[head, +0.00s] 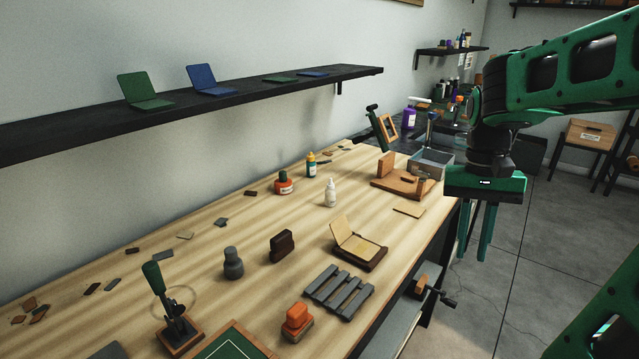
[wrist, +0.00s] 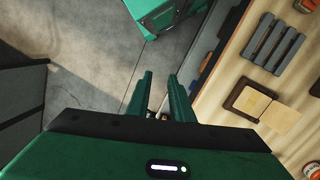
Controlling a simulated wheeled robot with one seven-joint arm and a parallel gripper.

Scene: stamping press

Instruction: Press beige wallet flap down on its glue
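The beige wallet (head: 363,252) lies on a dark brown board on the bench, its flap (head: 346,231) tilted up from the back-left edge. Whether glue is on it is too small to tell. In the wrist view the wallet (wrist: 252,102) and its flap (wrist: 281,118) show at the right. My gripper (head: 474,258) hangs fingers down, past the bench's right edge and over the floor, to the right of the wallet. Its two fingers (wrist: 158,99) are apart with nothing between them.
A grey slatted rack (head: 339,291), an orange-handled block (head: 297,322), a dark brown block (head: 282,245) and a white bottle (head: 331,192) stand around the wallet. A wooden fixture (head: 402,185) stands further back. A clamp handle (head: 441,297) juts out below the bench edge.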

